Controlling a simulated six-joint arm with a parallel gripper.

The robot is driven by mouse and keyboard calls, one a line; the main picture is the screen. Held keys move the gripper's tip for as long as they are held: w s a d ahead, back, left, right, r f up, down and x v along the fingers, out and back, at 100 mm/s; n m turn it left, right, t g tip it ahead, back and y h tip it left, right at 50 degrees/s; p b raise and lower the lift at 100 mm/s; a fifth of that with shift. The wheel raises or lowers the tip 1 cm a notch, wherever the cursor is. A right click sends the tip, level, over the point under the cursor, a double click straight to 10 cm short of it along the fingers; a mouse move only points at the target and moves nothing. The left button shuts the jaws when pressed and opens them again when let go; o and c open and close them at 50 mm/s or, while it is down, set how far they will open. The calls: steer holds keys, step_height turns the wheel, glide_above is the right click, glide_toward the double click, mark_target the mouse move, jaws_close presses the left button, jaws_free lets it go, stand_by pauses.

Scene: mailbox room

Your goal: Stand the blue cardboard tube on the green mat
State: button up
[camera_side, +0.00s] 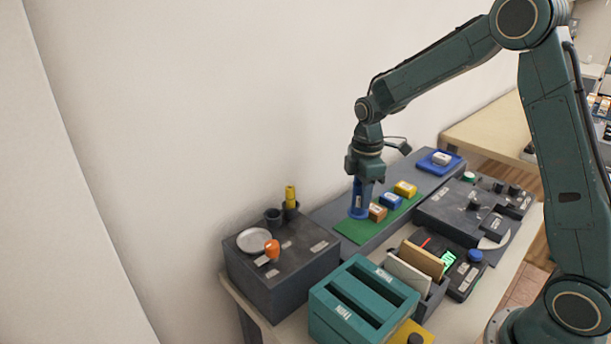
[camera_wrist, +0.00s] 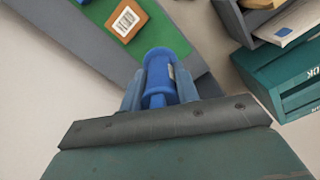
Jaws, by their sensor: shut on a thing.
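The blue cardboard tube (camera_side: 358,203) is upright below my gripper (camera_side: 367,180) in the side view. It also shows in the wrist view (camera_wrist: 157,62), between the two fingers of my gripper (camera_wrist: 160,90). My gripper is shut on the tube's upper part. The tube's lower end is at the green mat (camera_side: 352,231), near its left part; I cannot tell whether it touches the mat. The mat also shows in the wrist view (camera_wrist: 170,38).
A dark block with a plate (camera_side: 254,241) is at left. A teal slotted box (camera_side: 350,309) is in front.

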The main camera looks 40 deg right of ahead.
steer(key=shift+f, duration=1.85)
steer(key=shift+f, duration=0.6)
stand_by(0.6)
steer(key=o, duration=1.3)
steer(key=shift+r, duration=0.1)
steer(key=shift+r, duration=2.9)
steer(key=shift+r, duration=0.1)
